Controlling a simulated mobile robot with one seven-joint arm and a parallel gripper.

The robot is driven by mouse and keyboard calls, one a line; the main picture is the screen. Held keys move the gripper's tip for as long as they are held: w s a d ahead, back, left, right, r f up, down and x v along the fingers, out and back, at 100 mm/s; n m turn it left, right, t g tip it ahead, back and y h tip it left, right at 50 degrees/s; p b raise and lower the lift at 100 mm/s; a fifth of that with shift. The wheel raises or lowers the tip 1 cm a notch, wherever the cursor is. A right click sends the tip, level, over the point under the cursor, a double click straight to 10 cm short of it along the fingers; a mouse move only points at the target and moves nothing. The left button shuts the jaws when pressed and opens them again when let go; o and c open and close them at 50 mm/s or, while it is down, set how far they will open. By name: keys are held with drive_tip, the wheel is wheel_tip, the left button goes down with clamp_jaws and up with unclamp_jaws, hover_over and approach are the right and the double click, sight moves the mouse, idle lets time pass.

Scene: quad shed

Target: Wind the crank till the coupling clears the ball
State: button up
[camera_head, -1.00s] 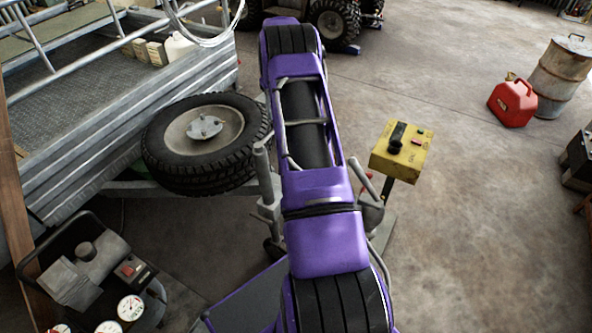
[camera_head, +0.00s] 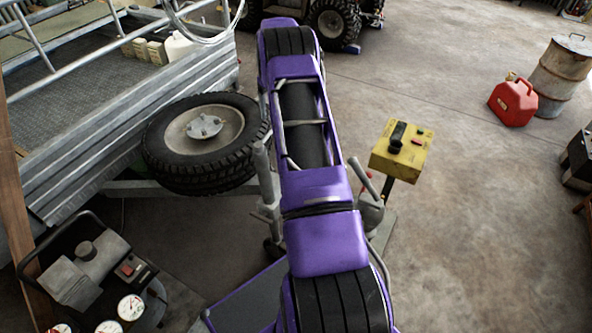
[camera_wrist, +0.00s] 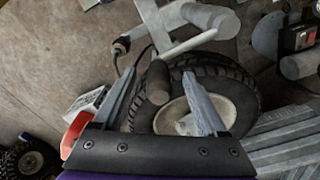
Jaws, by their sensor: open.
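My gripper (camera_wrist: 169,62) is open in the wrist view, its two grey fingers reaching up the picture. A dark grip (camera_wrist: 158,82), which looks like the crank handle, shows between the fingers; I cannot tell whether either finger touches it. Pale grey tubes (camera_wrist: 180,42) of what looks like the trailer's front stand lie just beyond it. In the head view my purple arm covers the gripper and most of the hitch; an upright grey post (camera_head: 264,170) shows left of the arm. I cannot make out the coupling or the ball clearly in either view.
A spare wheel (camera_head: 205,140) lies beside the galvanised trailer (camera_head: 120,120); it also fills the wrist view's middle (camera_wrist: 235,95). A yellow control box (camera_head: 402,150) stands right of my arm. A gauge unit (camera_head: 100,275) is lower left. A red can (camera_head: 513,103) and open floor are right.

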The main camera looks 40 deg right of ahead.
drive_tip(key=shift+r+p, duration=2.3)
drive_tip(key=shift+r, duration=2.7)
